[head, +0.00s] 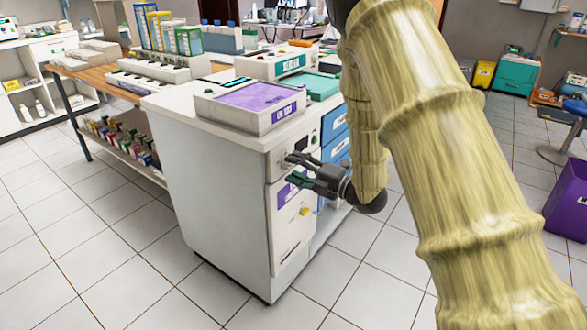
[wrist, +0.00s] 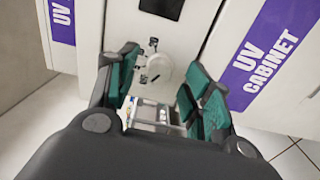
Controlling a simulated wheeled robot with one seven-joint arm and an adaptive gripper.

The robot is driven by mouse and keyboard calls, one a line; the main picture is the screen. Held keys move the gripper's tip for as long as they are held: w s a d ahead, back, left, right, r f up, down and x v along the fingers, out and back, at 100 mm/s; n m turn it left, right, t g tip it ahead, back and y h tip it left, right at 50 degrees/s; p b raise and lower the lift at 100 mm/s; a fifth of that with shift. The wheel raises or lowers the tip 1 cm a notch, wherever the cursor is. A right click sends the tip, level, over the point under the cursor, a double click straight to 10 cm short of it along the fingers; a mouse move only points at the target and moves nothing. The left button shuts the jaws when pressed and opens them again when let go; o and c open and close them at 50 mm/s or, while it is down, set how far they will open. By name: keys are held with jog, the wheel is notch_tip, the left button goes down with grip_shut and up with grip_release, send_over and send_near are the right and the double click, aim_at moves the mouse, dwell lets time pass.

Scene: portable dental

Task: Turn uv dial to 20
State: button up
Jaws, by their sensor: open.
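The UV dial (wrist: 158,76) is a round white knob on the white front panel of the UV cabinet, with small dark marks around it. It shows between my fingers in the wrist view; its setting is too small to read. My gripper (head: 287,170) is open, in front of the cabinet's upper front. Its green-padded fingers (wrist: 160,88) stand either side of the dial in the picture; I cannot tell whether they touch it. A dark display (wrist: 162,8) is above the dial. In the head view my gripper hides the dial. The purple UV CABINET label (wrist: 262,50) is at right in the wrist view.
The white cabinet (head: 215,200) carries a purple-lined UV bin (head: 245,118) on top. Blue drawers (head: 335,122) adjoin at right. Tiled floor (head: 100,230) is clear at the left front.

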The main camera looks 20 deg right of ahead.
jog(key=shift+w+a, duration=0.45)
jog(key=shift+w, duration=0.1)
jog(key=c, duration=1.1)
jog(key=shift+o, duration=0.2)
